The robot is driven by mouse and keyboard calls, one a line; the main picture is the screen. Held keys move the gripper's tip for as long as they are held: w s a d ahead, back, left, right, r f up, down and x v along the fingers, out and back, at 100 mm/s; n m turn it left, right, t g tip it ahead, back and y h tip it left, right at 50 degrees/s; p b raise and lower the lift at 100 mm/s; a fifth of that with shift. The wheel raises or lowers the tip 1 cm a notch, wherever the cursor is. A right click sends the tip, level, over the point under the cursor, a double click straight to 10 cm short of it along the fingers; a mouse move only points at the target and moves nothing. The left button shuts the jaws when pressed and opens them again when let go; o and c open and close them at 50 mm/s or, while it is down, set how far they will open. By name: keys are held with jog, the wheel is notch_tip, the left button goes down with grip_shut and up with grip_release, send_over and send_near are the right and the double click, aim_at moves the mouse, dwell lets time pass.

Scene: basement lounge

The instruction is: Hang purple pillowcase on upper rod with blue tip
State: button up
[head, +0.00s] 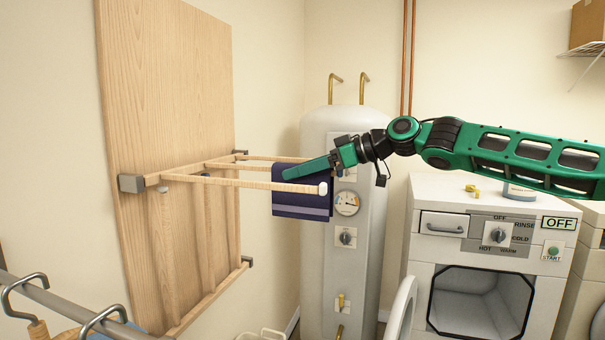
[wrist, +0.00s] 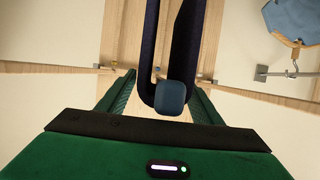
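The purple pillowcase (head: 300,204), dark with a paler band, hangs folded on a rod of the wooden wall rack in the head view. In the wrist view the purple pillowcase (wrist: 151,50) makes a U around the rod with the blue tip (wrist: 170,96), a layer on each side. My gripper (head: 287,173) is at the cloth's upper edge. In the wrist view the fingers of my gripper (wrist: 162,90) stand apart on either side of the cloth and tip, with a visible gap at the left. The blue tip is hidden in the head view.
A near rod with a white tip (head: 322,189) crosses in front of the pillowcase. The wooden board (head: 165,90) is at the left, with a grey water heater (head: 365,135) behind. A washer (head: 490,230) with its door open stands at the right. A metal rail with hooks (head: 60,305) is at the lower left.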

jog(key=v, duration=1)
jog(key=shift+d, duration=0.25)
jog(key=s+d+f+m+g+h, duration=0.1)
jog(key=s+d+f+m+h, duration=0.15)
jog(key=f, duration=0.75)
jog(key=s+d+f+m+g+h, duration=0.1)
jog(key=s+d+f+m+h, duration=0.2)
jog(key=f, duration=0.7)
jog(key=s+d+f+m+g+h, duration=0.1)
jog(key=s+d+f+m+h, duration=0.15)
jog(key=d+f+h, duration=0.45)
jog(key=s+d+f+m+g+h, duration=0.1)
jog(key=s+d+f+m, duration=0.15)
jog(key=s+d, duration=0.45)
jog(key=s+d+f+m+g+h, duration=0.15)
jog(key=s+d+m, duration=0.3)
jog(key=s, duration=0.45)
jog(key=s+d+f+m+y, duration=0.1)
jog(key=s+d+m, duration=0.1)
jog(key=s, duration=0.7)
jog(key=s+d+f+m+y, duration=0.1)
jog(key=s+d+m, duration=0.2)
jog(key=s, duration=0.6)
jog(key=shift+d+f+t, duration=0.35)
jog(key=shift+d+f, duration=0.05)
jog(key=shift+d, duration=0.15)
